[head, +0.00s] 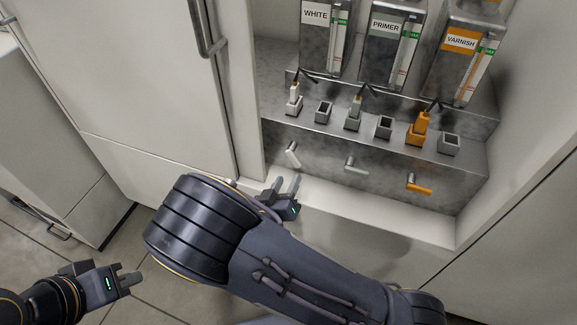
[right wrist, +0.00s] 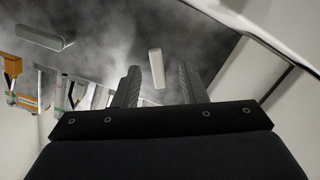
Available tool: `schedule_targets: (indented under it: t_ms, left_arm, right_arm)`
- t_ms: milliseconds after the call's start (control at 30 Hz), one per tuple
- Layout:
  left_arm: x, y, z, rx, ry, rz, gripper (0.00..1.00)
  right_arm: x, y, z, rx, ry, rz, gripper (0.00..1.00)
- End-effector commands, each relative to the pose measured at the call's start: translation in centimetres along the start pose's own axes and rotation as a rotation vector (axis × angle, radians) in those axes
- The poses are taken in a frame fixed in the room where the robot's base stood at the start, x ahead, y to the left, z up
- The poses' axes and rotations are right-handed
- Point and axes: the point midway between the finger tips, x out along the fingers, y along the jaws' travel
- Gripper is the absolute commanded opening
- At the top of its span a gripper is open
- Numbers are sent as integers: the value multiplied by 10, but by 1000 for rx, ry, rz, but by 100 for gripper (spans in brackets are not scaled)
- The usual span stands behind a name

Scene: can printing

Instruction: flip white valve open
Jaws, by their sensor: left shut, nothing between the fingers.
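The white valve (head: 293,155) is a small white lever on the front of the metal dispenser, below the WHITE tank (head: 317,40). Its handle slopes steeply down, unlike the two other levers, which lie nearer to level. My right gripper (head: 287,185) is just below it, with the fingers spread. In the right wrist view, the white handle (right wrist: 157,68) shows in the gap between the fingertips (right wrist: 160,72); I cannot tell whether they touch it. My left gripper (head: 133,280) is shut and empty, low at the left over the floor, far from the dispenser.
The grey primer valve (head: 356,164) and orange varnish valve (head: 419,184) are to the right on the same front. Nozzles and square holders stand on the metal ledge (head: 375,130) above. A cabinet door with a handle (head: 205,30) is at the left.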

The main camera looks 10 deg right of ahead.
Motion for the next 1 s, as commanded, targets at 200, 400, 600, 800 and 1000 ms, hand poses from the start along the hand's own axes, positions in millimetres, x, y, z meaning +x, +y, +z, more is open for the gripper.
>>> schedule_targets:
  t_ms: [200, 400, 600, 800, 1000]
  left_arm:
    - [5, -2, 3, 0, 0, 0, 0]
    - [7, -3, 4, 0, 0, 0, 0]
    - [9, -4, 5, 0, 0, 0, 0]
    - [10, -4, 5, 0, 0, 0, 0]
    - [10, -4, 5, 0, 0, 0, 0]
  right_arm:
    - [1, 4, -2, -51, 92, 72, 38]
    - [32, 6, -4, -48, 88, 71, 38]
    - [61, 8, -7, -48, 88, 70, 38]
    - [72, 8, -8, -49, 87, 68, 38]
    - [73, 8, -8, -49, 87, 67, 38]
